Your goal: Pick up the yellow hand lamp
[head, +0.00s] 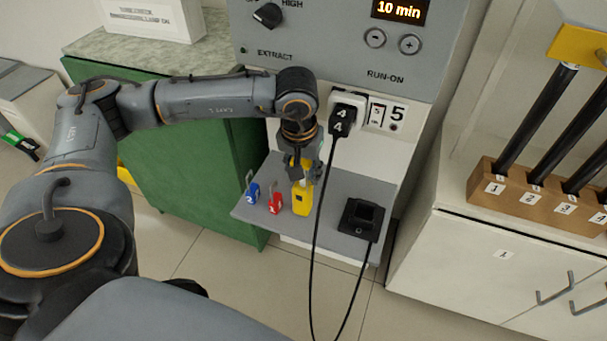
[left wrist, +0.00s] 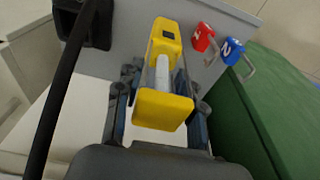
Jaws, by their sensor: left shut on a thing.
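The yellow hand lamp (head: 302,200) is upright at the grey shelf, below the control panel. In the left wrist view the lamp (left wrist: 163,109) shows two yellow ends joined by a pale grey handle. My left gripper (head: 302,172) comes down on it from above. In the left wrist view my left gripper (left wrist: 161,88) has a finger on each side of the handle and is shut on it. I cannot tell whether the lamp's base touches the shelf. My right gripper is not in view.
Red (head: 274,202) and blue (head: 253,192) padlocks stand close left of the lamp on the shelf (head: 330,234). A black cradle (head: 361,217) sits right, its cable and a hanging cable (head: 316,240) nearby. A green cabinet (head: 200,180) stands left; a wooden rod rack (head: 535,203) stands right.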

